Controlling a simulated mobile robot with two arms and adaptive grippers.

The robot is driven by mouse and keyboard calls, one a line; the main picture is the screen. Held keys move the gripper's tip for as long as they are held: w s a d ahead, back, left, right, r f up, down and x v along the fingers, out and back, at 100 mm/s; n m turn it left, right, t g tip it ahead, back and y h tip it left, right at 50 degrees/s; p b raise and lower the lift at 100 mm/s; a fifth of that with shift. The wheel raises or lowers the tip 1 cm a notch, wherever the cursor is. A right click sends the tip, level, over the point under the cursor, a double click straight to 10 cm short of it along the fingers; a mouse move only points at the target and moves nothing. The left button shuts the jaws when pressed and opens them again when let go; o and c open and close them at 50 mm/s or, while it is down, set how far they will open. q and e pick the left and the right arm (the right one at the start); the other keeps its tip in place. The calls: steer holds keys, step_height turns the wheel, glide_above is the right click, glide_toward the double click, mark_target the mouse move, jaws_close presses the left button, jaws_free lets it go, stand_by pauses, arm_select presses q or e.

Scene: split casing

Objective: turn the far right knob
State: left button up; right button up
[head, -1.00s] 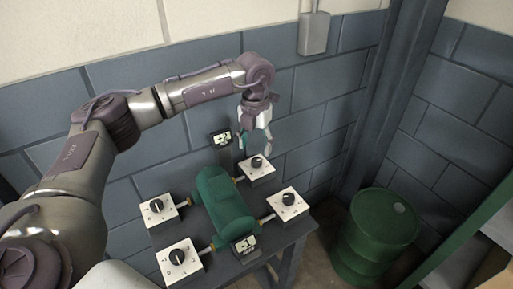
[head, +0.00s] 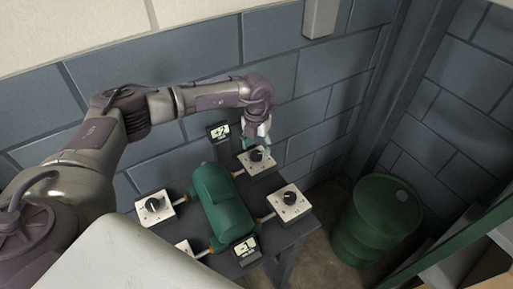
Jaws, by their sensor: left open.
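The far right knob (head: 256,156) is a black dial on a white square plate (head: 269,165) at the back right of the table. My left gripper (head: 262,147) is open and points down over this knob, with its fingertips close around or just above it. The fingers partly cover the knob, and I cannot tell whether they touch it. My right gripper is not in view.
A green casing (head: 222,205) stands mid-table. Other dials are the near right knob (head: 289,198) and the left knob (head: 153,204); another plate (head: 184,247) is partly hidden. Small displays stand behind (head: 219,131) and in front (head: 246,247). A green barrel (head: 375,225) stands right.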

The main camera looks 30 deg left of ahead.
mark_target(256, 155)
arm_select(q)
steer(key=shift+f, duration=1.35)
steer(key=shift+c, duration=0.2)
steer(key=c, duration=1.1)
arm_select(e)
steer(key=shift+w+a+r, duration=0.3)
